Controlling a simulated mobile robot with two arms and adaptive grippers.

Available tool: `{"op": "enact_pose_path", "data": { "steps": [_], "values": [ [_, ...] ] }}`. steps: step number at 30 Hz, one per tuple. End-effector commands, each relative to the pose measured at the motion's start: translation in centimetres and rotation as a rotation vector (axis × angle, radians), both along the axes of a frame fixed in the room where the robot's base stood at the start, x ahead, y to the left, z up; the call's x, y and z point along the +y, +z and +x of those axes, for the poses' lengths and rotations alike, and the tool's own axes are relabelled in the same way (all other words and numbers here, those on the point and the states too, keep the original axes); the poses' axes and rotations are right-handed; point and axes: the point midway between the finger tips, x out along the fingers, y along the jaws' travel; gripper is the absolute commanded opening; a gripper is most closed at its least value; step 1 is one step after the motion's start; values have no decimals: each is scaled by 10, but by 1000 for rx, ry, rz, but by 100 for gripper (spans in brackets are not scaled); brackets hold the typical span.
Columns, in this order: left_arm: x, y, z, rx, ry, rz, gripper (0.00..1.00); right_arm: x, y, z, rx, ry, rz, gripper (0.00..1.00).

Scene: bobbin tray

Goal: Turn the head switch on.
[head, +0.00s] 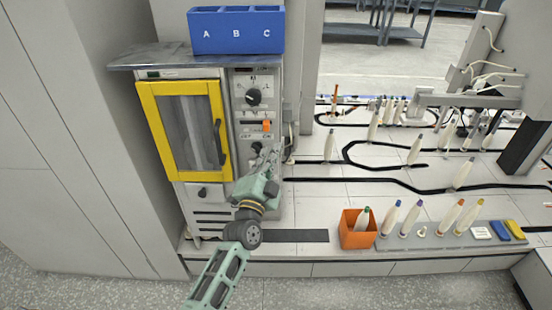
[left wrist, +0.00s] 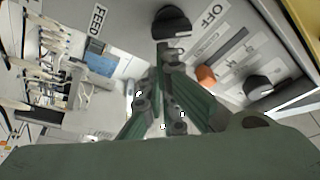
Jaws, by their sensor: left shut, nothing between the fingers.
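A control panel (head: 240,112) sits right of the yellow-framed door. It carries an upper black dial (head: 253,97), an orange switch piece (head: 266,125) and a lower black knob (head: 256,148). I cannot tell from the labels which control is the head switch. My left gripper (head: 274,150) is shut and empty, in front of the panel beside the lower knob. In the left wrist view its fingertips (left wrist: 170,50) are just below a black knob (left wrist: 171,22) near the words FEED and OFF; contact is unclear. The orange piece (left wrist: 206,75) is right of the fingers. My right gripper is out of view.
The yellow-framed door (head: 188,128) is closed. A blue bin marked A B C (head: 237,48) stands on the machine's top. An orange box (head: 352,236) and a grey strip with bobbins (head: 440,240) are at right. Tall panels close off the left side.

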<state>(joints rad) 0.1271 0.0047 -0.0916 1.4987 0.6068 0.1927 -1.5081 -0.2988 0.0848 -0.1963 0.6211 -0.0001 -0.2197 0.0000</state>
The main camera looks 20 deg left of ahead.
Motion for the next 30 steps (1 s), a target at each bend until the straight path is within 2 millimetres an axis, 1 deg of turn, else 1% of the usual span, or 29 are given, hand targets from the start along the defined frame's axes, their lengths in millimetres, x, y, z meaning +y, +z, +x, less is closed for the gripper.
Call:
{"op": "enact_pose_path", "data": {
  "steps": [12,21,30],
  "values": [
    [1,-1,-1,1,0,1,0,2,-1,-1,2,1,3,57],
    [1,-2,0,16,-1,50,0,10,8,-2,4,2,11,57],
    [0,-4,0,27,-1,95,0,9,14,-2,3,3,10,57]
  ]
}}
